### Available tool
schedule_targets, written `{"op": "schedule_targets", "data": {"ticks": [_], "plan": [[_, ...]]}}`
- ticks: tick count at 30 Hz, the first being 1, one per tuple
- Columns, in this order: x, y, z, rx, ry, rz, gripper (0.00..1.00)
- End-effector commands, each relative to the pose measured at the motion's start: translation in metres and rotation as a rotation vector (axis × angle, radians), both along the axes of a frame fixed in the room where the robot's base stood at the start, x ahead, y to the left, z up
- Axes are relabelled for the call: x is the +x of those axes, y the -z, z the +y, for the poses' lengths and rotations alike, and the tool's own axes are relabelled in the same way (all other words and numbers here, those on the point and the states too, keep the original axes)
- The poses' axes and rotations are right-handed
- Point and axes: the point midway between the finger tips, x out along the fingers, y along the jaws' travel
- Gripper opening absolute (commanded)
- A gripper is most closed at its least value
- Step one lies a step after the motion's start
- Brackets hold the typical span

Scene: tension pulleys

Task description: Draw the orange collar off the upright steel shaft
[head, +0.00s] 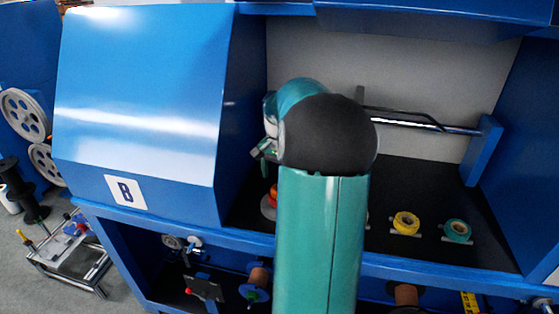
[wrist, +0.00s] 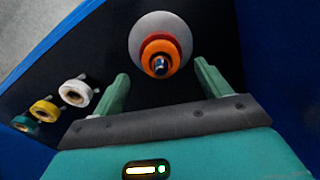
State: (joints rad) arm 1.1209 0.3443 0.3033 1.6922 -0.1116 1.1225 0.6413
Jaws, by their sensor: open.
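The orange collar (wrist: 147,52) sits around the upright steel shaft (wrist: 160,65), whose tip shows in its middle in the wrist view. A darker red ring and a wide pale grey disc (wrist: 146,22) lie beneath the collar. In the head view, the collar (head: 273,191) shows partly at the left edge of my arm. My gripper (wrist: 161,73) is open and empty. Its two green fingers stand apart on the near side of the collar, one to each side, without visibly touching it. In the head view my arm hides most of the gripper and shaft.
White (wrist: 75,93), yellow (head: 406,223) and teal (head: 457,231) rolls sit on the black shelf (head: 430,185). A steel bar (head: 425,125) crosses the back of the bay. The blue housing marked B (head: 140,110) stands left, and a blue wall closes the right.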

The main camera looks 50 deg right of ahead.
Motion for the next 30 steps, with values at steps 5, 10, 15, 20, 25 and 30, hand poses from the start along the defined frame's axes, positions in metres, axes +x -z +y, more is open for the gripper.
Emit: {"op": "schedule_targets", "data": {"ticks": [5, 10, 15, 20, 25, 30], "plan": [[0.0, 0.03, 0.0, 0.002, 0.0, 0.001, 0.76], [0.0, 0.046, 0.0, 0.0, -0.001, 0.001, 0.76], [0.0, 0.049, 0.0, 0.0, -0.001, 0.001, 0.76], [0.0, 0.049, 0.0, 0.0, -0.001, 0.0, 0.76], [0.0, 0.049, 0.0, -0.001, -0.001, 0.0, 0.43], [0.0, 0.049, 0.0, -0.001, -0.001, 0.0, 0.24]]}}
